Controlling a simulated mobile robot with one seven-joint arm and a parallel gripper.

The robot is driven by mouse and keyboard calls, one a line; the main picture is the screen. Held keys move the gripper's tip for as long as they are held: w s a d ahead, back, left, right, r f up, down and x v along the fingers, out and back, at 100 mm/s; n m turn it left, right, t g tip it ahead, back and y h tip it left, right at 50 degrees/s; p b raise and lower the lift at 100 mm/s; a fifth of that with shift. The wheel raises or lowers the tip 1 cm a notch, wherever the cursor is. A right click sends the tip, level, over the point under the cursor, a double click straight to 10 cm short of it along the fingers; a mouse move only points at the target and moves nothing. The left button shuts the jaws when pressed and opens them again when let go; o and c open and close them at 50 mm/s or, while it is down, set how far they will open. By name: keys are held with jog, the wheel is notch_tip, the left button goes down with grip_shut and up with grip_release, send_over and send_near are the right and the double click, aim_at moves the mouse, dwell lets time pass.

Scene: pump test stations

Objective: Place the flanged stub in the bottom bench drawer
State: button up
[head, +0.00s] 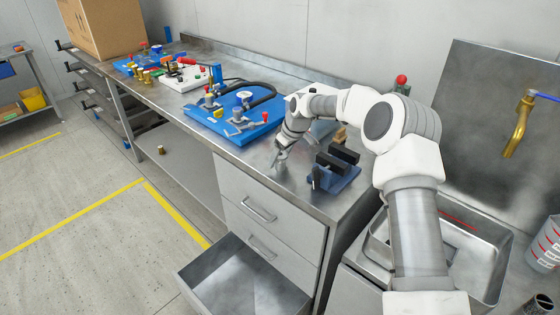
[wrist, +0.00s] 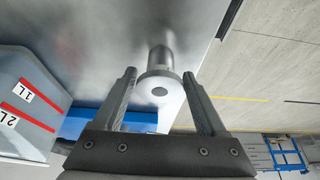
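The flanged stub (wrist: 160,72) shows in the wrist view as a short grey metal cylinder with a round flange and a dark centre hole. It is against the steel bench top. My gripper (wrist: 160,76) is open, with one finger on each side of the flange and the tips close to its rim. I cannot tell whether they touch it. In the head view my gripper (head: 279,160) is low over the bench near its front edge, and the stub is not clearly made out there. The bottom bench drawer (head: 202,291) is pulled out, and its visible inside looks empty.
A dark blue fixture with black blocks (head: 338,168) stands on the bench just right of my gripper. A blue pump board (head: 232,115) lies to its left. The closed upper drawers (head: 262,208) are below the bench edge. A sink (head: 480,245) is at the right.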

grip_shut()
jog(key=shift+r, duration=0.2)
